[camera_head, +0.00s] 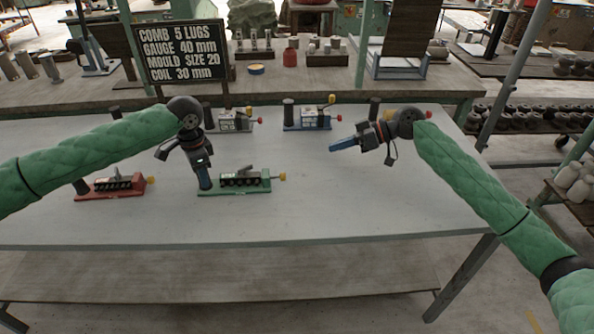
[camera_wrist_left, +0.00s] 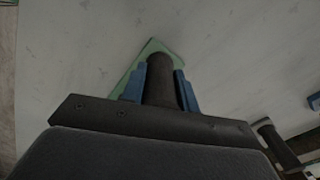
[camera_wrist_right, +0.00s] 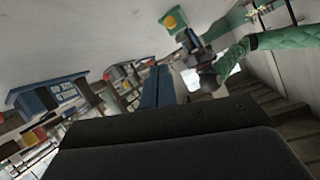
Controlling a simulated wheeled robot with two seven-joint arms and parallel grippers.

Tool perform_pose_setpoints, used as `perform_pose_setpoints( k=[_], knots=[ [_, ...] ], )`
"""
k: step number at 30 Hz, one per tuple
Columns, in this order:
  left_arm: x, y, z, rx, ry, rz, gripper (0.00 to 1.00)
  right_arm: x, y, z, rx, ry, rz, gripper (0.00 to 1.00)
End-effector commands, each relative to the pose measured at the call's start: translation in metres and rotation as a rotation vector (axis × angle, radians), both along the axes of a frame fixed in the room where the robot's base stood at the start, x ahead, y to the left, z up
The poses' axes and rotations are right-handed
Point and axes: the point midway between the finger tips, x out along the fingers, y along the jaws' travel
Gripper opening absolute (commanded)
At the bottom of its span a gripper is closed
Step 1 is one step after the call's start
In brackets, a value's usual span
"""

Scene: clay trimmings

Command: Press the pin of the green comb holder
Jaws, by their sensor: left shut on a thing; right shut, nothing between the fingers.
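The green comb holder (camera_head: 234,190) stands near the front of the white table, with a row of dark lugs on its green base. Its yellow-tipped pin (camera_head: 281,177) sticks out at the right end. My left gripper (camera_head: 205,184) points down at the holder's left end. In the left wrist view its blue fingers (camera_wrist_left: 160,88) are shut on the dark upright post (camera_wrist_left: 159,70), above the green base (camera_wrist_left: 152,46). My right gripper (camera_head: 343,144) is shut and empty, raised over the table to the right of the holder and behind it, pointing left.
A red comb holder (camera_head: 110,190) stands to the left. A blue holder (camera_head: 306,119) and a grey one (camera_head: 235,121) stand at the back, near the sign (camera_head: 182,52). The table's front right (camera_head: 370,205) is clear.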

Motion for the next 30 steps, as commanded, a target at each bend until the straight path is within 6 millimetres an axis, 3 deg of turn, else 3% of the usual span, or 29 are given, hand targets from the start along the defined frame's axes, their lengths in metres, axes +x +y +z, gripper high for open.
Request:
perform_pose_setpoints(
  k=[18,24,30],
  knots=[
    [0.000,0.000,0.000,0.000,0.000,0.001,0.00,-0.016,-0.010,-0.017,-0.062,0.816,-0.319,0.00],
    [0.000,0.000,0.000,0.000,0.000,0.001,0.00,-0.018,-0.010,-0.018,-0.067,1.001,-0.409,0.00],
    [0.000,0.000,0.000,0.000,0.000,0.001,0.00,-0.018,-0.010,-0.018,-0.064,1.079,-0.451,0.00]
  ],
)
